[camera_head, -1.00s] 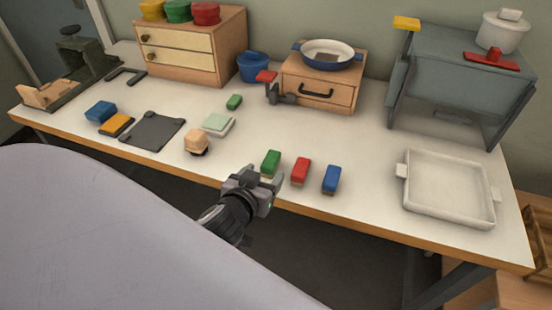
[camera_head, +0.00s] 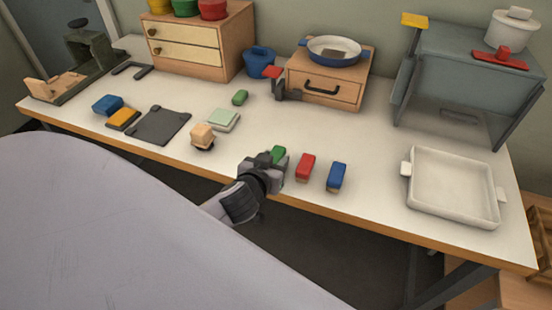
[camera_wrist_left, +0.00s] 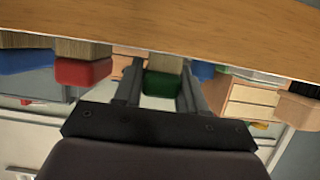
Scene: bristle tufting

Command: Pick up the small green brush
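The small green brush (camera_head: 279,153) stands at the front edge of the table, left of a red brush (camera_head: 306,166) and a blue brush (camera_head: 337,176). My left gripper (camera_head: 268,167) is right at the green brush and partly hides it in the head view. In the left wrist view, which is upside down, the green brush (camera_wrist_left: 163,84) shows between the two spread fingers of the left gripper (camera_wrist_left: 160,78), with small gaps at its sides. My right gripper is not in view.
A white tray (camera_head: 451,221) lies to the right. A tan-handled round brush (camera_head: 202,135) and a dark plate (camera_head: 158,126) lie to the left. A wooden drawer box (camera_head: 324,88) stands behind. The red brush is close beside the gripper.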

